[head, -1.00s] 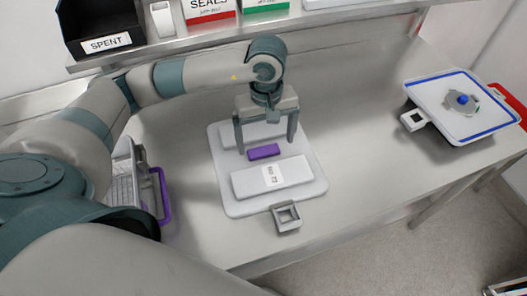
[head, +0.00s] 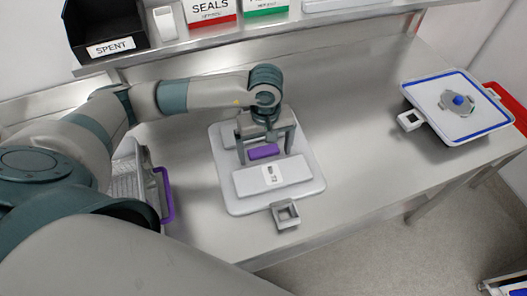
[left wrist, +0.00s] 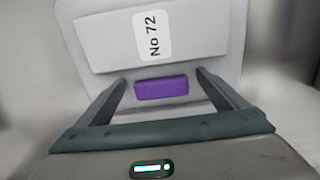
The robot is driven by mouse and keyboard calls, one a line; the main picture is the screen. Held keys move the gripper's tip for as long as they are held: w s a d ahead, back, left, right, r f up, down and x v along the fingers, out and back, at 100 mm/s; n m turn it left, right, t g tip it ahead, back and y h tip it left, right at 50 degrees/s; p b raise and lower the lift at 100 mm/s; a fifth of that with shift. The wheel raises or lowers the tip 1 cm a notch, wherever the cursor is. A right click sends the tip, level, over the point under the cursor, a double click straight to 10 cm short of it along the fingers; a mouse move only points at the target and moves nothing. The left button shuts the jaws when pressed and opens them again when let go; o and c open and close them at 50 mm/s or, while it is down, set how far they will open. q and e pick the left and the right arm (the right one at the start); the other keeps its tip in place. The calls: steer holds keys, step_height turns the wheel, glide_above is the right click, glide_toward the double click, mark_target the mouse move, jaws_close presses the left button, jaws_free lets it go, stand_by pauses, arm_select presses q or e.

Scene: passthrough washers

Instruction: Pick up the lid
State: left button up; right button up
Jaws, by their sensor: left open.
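The lid (head: 222,188) is a light grey rounded plate with a raised panel labelled "No 72" and a purple handle (head: 263,152) across its middle. It lies on the steel bench. A square grey loop (head: 286,213) sticks out at its front edge. In the left wrist view the purple handle (left wrist: 161,88) shows between the two fingers, beyond the palm. My left gripper (head: 266,157) is open above the lid, pointing down, its fingers on either side of the purple handle. I cannot tell whether they touch it. My right gripper is not in view.
A second lid-like plate with a blue border and blue knob (head: 440,104) sits at the right. A wire basket with a purple handle (head: 165,195) stands at the left. A shelf (head: 250,42) with a black "SPENT" bin (head: 106,27) runs along the back. Bench right of the lid is clear.

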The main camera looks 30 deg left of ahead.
arm_select(q)
steer(key=shift+w, duration=0.1)
steer(key=c, duration=1.8)
steer(key=shift+r, duration=0.15)
steer(key=shift+r+b, duration=0.6)
steer(key=shift+r, duration=0.1)
step_height(320, 180, up, 2)
steer(key=shift+b, duration=0.6)
steer(key=shift+s+d+r+b, duration=0.75)
steer(key=shift+d+r, duration=0.5)
steer(key=shift+d, duration=0.55)
steer(key=shift+s+d+r+b, duration=0.5)
steer(key=shift+s+d+r, duration=0.5)
steer(key=shift+d, duration=0.8)
steer(key=shift+s+d+r+b, duration=0.65)
steer(key=shift+d+r, duration=0.8)
steer(key=shift+d, duration=0.35)
steer(key=shift+w, duration=0.1)
steer(key=m, duration=0.8)
glide_toward(266, 154)
steer(key=d, duration=0.1)
steer(key=s+d, duration=0.2)
steer(key=shift+s+d+f, duration=0.25)
steer(key=shift+d, duration=0.1)
steer(key=shift+w+a+f+m, duration=0.15)
steer(key=shift+a+f+m, duration=0.15)
steer(key=shift+a+m, duration=0.25)
